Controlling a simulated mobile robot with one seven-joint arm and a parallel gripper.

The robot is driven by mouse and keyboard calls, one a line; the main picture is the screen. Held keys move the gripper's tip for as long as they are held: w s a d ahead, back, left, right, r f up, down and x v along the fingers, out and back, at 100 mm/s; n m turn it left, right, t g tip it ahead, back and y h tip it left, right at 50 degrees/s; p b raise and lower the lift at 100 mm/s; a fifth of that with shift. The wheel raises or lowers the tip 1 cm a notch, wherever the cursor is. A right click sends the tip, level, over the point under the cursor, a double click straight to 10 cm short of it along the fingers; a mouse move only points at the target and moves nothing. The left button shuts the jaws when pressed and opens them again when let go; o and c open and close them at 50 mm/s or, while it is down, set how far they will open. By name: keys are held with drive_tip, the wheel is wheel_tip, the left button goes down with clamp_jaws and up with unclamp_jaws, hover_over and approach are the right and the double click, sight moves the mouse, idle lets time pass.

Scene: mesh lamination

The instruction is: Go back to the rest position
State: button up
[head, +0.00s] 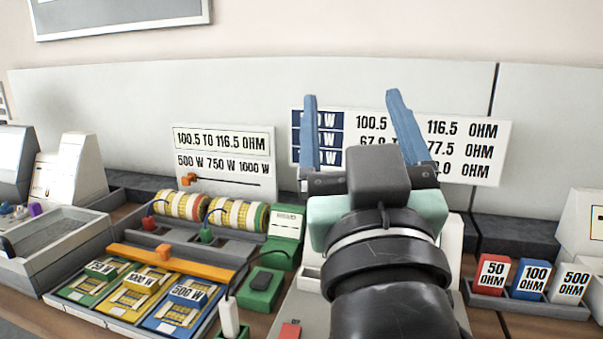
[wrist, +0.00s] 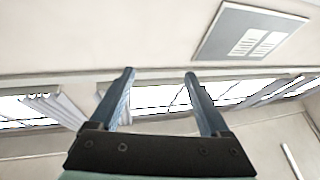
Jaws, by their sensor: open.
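My gripper (head: 352,130) is raised in front of the white back panel in the head view, its two blue fingers pointing up and spread apart. Nothing is between the fingers. My black arm rises from the bottom of the view and hides part of the bench behind it. In the wrist view the gripper (wrist: 160,102) is also open and empty. It faces upward, toward windows, the upper wall and a ceiling panel (wrist: 250,45).
A tray with green, yellow and blue cards (head: 125,305) lies left of my arm, an orange bar (head: 168,256) across it. A green device (head: 260,290) sits close to my arm. Red, blue and white resistor blocks (head: 530,279) stand at right.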

drive_tip(key=s+a+r+m+t, duration=0.1)
drive_tip(key=s+a+r+t, duration=0.4)
drive_tip(key=s+r, duration=0.4)
wheel_tip(320, 180, up, 15)
drive_tip(key=g+p, duration=0.1)
drive_tip(key=p, duration=1.5)
drive_tip(key=shift+w, duration=0.4)
drive_tip(key=shift+f, duration=0.15)
